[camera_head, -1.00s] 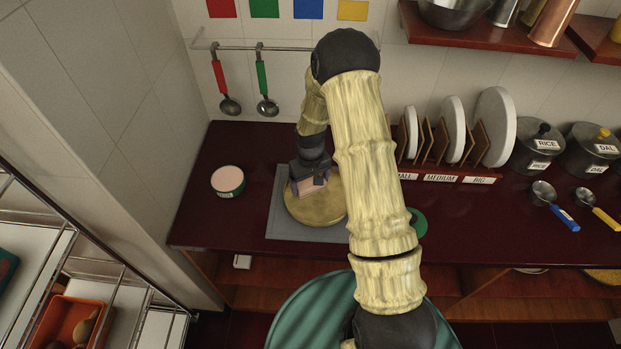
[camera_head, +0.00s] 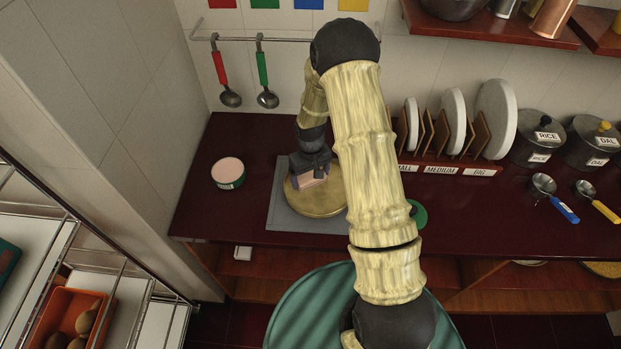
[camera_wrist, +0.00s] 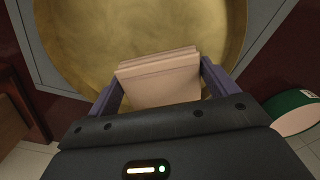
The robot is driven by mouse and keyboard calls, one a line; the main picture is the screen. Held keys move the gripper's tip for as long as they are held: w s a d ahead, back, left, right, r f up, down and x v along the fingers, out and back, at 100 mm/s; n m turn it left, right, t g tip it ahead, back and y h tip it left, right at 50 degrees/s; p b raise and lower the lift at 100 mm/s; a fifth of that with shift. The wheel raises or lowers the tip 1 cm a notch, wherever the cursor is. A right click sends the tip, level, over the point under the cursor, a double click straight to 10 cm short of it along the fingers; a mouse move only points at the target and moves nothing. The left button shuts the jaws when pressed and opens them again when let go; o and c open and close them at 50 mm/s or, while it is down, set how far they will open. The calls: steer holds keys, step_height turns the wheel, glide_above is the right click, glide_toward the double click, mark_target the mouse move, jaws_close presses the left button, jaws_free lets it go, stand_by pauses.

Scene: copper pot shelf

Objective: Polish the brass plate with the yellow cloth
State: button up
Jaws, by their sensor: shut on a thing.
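The round brass plate (camera_head: 318,205) lies on a grey mat (camera_head: 284,219) on the dark red counter. It fills the top of the wrist view (camera_wrist: 150,35), with a cloudy, streaked surface. My gripper (camera_head: 310,177) is over the plate's back-left part, its fingers pointing down. It is shut on a folded cloth (camera_wrist: 160,84), which looks pale peach rather than yellow. The cloth lies against or just above the plate; I cannot tell which. My arm hides the plate's right side in the head view.
A green tin with a pink top (camera_head: 228,173) stands left of the mat. A green round thing (camera_head: 417,213) is partly hidden behind my arm. A plate rack (camera_head: 440,172), pots (camera_head: 540,145) and measuring scoops (camera_head: 543,184) are at the right. Ladles (camera_head: 230,98) hang behind.

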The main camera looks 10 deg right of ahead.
steer(key=shift+w+d, duration=0.3)
steer(key=shift+w, duration=0.45)
steer(key=shift+s, duration=0.1)
steer(key=shift+s+a+r, duration=0.1)
steer(key=shift+s+a, duration=0.15)
steer(key=shift+s, duration=0.5)
steer(key=shift+s+a+r, duration=0.1)
steer(key=shift+s+a, duration=0.15)
steer(key=shift+s, duration=0.45)
steer(key=shift+w, duration=0.15)
steer(key=shift+w+d+f, duration=0.1)
steer(key=shift+w+d, duration=0.15)
steer(key=shift+w, duration=0.45)
steer(key=shift+w+d+f, duration=0.1)
steer(key=shift+w+d, duration=0.15)
steer(key=shift+w, duration=0.45)
steer(key=shift+a, duration=0.15)
steer(key=shift+s+a+f, duration=0.1)
steer(key=shift+s+a, duration=0.5)
steer(key=shift+a, duration=0.3)
